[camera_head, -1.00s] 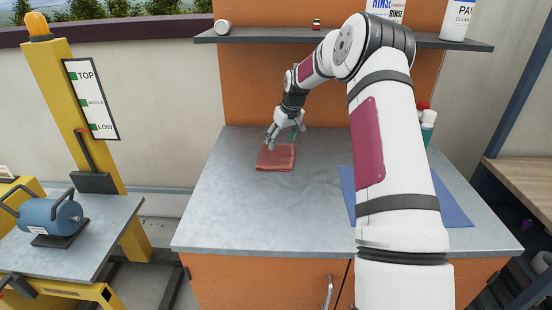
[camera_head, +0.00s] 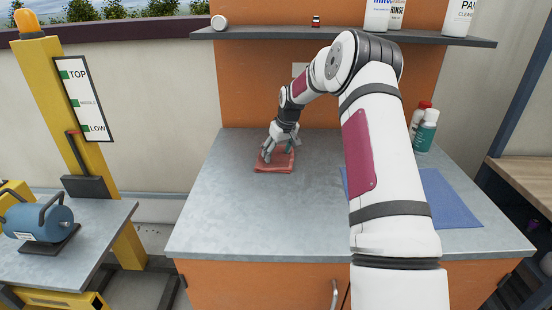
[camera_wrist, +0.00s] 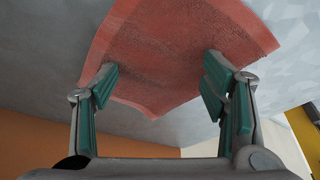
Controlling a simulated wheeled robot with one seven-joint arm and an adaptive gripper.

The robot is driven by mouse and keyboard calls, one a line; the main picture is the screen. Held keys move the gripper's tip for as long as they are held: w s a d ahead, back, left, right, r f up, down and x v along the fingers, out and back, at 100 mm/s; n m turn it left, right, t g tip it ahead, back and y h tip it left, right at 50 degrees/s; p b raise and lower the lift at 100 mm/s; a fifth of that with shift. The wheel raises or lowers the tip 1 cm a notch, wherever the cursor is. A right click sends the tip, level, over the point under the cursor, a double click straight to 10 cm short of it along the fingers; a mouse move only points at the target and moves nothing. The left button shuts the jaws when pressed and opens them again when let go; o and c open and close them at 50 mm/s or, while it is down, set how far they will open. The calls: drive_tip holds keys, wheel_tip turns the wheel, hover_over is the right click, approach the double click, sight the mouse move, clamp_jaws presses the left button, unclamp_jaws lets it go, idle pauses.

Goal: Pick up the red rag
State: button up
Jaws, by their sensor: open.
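The red rag (camera_head: 275,162) lies folded flat on the grey countertop (camera_head: 240,205), toward its back left. In the wrist view the rag (camera_wrist: 175,50) fills the upper middle, with a corner pointing down between the fingers. My gripper (camera_head: 276,152) is right over the rag in the head view. Its two green-padded fingers (camera_wrist: 160,88) are spread apart in the wrist view, with the rag spanning between and beyond them. The fingertips overlap the rag in the picture; I cannot tell whether they touch it.
A blue mat (camera_head: 448,200) lies on the counter's right side, partly behind my arm. A green bottle (camera_head: 426,132) and a red-capped bottle (camera_head: 418,116) stand at the back right. A shelf (camera_head: 260,33) with containers runs above. The counter's front left is clear.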

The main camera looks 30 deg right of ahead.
drive_tip(key=shift+w+f, duration=0.1)
drive_tip(key=shift+f, duration=0.15)
drive_tip(key=shift+f, duration=0.1)
clamp_jaws()
wheel_tip(320, 180, up, 12)
drive_tip(key=p, duration=0.1)
drive_tip(key=shift+p, duration=0.3)
idle(0.3)
